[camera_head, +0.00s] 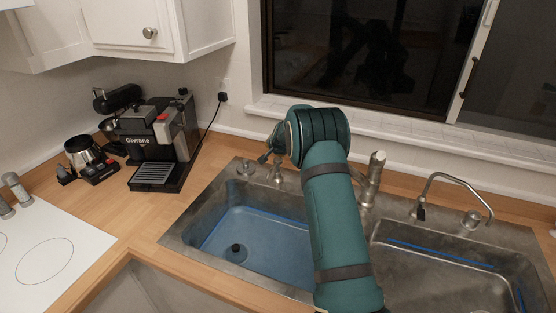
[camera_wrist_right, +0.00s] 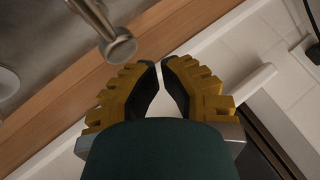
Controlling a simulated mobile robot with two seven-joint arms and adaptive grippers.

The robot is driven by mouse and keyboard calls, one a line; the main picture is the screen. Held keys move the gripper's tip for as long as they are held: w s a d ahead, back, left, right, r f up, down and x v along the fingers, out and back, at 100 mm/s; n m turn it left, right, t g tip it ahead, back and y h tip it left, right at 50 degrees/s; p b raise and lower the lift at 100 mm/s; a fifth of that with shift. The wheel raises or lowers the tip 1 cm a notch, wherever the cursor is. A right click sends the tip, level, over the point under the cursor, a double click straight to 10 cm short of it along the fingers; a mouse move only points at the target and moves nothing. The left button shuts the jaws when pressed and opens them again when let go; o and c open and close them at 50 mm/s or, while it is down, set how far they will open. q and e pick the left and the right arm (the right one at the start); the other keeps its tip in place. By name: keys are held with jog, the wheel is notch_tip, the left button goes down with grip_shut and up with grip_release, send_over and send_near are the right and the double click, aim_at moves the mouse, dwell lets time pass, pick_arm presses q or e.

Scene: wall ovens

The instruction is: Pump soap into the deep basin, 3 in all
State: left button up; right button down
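A double metal sink is set in the wooden counter. Its left basin (camera_head: 258,243) looks bluish inside, with a dark drain; its right basin (camera_head: 430,272) is partly behind my right arm. A small metal fixture (camera_head: 276,174), which looks like a soap pump, stands on the rim behind the left basin. My right gripper (camera_head: 268,148) is just above it, mostly hidden by my wrist. In the right wrist view, the yellow fingers (camera_wrist_right: 160,64) have their tips almost together, with nothing seen between them. A round metal end (camera_wrist_right: 121,48) shows beside the fingers, apart from them. My left gripper is out of view.
A faucet (camera_head: 373,178) stands behind the sink divider, close to my right forearm. A thin curved tap (camera_head: 455,182) stands behind the right basin. A coffee machine (camera_head: 160,142) is on the left counter. The window ledge (camera_head: 400,140) runs behind.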

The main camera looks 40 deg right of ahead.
aim_at(276, 158)
jog(key=shift+f, duration=0.1)
jog(key=shift+f+b, duration=0.4)
jog(key=shift+b, duration=0.05)
jog(key=shift+f+b, duration=0.95)
jog(key=shift+f, duration=0.3)
dwell(1.4)
jog(key=shift+a, duration=0.1)
jog(key=shift+r+p, duration=1.1)
jog(key=shift+r, duration=0.6)
jog(key=shift+r+p, duration=1.8)
jog(key=shift+r, duration=0.8)
jog(key=shift+f, duration=0.1)
